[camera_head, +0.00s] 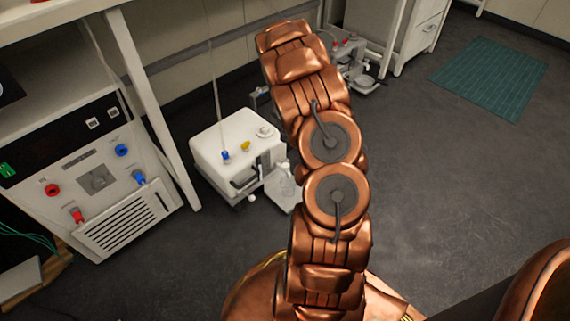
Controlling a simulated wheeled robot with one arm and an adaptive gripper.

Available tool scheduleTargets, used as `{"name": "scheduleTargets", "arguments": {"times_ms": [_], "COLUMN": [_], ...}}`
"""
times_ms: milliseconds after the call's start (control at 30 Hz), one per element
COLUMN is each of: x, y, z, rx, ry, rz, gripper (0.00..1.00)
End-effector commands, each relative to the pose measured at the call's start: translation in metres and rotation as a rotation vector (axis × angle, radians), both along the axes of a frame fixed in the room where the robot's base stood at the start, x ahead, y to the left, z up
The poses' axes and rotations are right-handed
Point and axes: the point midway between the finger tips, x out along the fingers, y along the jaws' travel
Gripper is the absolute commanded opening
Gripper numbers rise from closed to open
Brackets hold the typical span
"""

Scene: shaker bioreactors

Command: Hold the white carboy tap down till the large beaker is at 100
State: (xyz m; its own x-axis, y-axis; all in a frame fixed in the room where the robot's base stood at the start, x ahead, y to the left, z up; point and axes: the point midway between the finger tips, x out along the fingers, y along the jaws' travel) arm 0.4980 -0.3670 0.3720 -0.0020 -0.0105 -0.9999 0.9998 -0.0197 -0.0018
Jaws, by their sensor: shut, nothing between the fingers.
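A white carboy (238,144) stands on the floor left of my arm, with a round white cap and blue and yellow fittings on top. Low on its front, a dark lever with a white knob (252,198) sticks out, apparently the tap. A clear beaker (283,184) stands beside the carboy on a pale plate (281,203), partly hidden by my arm. Its marks and liquid level are too small to read. My copper arm rises through the middle of the picture. I cannot make out my gripper, which seems hidden behind the arm.
A bench with a white cabinet unit (125,217) stands at the left. Behind my arm is another apparatus with red caps (345,42) and a glass vessel (366,80). White drawers (428,32) stand behind. A green mat (488,77) lies right; the floor there is clear.

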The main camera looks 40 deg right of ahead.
Motion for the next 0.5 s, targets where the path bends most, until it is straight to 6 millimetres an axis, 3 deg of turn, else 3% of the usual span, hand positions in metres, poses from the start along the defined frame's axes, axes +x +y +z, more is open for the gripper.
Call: {"name": "scheduleTargets", "arguments": {"times_ms": [267, 500], "x": [0.000, -0.001], "y": [0.000, 0.000], "z": [-0.001, -0.028], "rx": [0.000, 0.000], "ry": [0.000, 0.001], "rz": [-0.001, -0.003], "gripper": [0.00, 0.00]}}
